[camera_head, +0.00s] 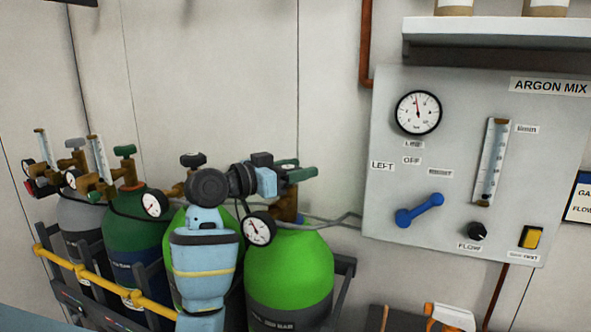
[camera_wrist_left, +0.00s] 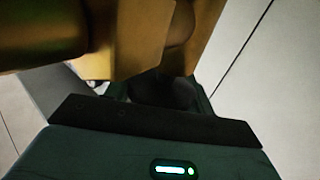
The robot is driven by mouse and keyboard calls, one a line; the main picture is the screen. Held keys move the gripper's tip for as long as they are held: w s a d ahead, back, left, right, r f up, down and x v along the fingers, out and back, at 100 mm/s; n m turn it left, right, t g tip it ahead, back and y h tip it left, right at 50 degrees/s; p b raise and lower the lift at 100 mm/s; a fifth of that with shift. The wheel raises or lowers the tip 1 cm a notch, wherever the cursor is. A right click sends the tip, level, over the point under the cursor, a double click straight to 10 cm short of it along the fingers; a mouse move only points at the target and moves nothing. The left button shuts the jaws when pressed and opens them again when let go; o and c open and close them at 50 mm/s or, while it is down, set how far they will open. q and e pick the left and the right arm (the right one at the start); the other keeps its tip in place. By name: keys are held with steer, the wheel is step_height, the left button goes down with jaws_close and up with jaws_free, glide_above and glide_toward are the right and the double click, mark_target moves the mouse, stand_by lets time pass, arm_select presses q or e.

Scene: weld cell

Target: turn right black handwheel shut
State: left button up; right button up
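My left arm rises in front of the gas cylinders, and its gripper (camera_head: 301,174) is at the valve top of the rightmost bright green cylinder (camera_head: 290,268). That cylinder's brass valve (camera_head: 286,209) shows just below the gripper. Its handwheel is hidden behind the gripper in the head view. In the left wrist view, brass valve parts (camera_wrist_left: 120,45) fill the top, close to the hand, with a dark rounded shape beneath them; I cannot tell whether it is the handwheel. Whether the fingers are closed on anything is hidden. Another black handwheel (camera_head: 193,160) shows left of my wrist. My right gripper is out of view.
A dark green cylinder (camera_head: 128,225) and a grey cylinder (camera_head: 78,215) stand to the left behind a yellow rail (camera_head: 95,276). A gauge (camera_head: 258,229) sits close below my gripper. The argon panel (camera_head: 460,235) with its blue lever (camera_head: 419,210) is on the wall at right.

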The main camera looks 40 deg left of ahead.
arm_select(q)
steer(key=c, duration=0.4)
steer(key=shift+o, duration=0.2)
steer(key=shift+h, duration=0.3)
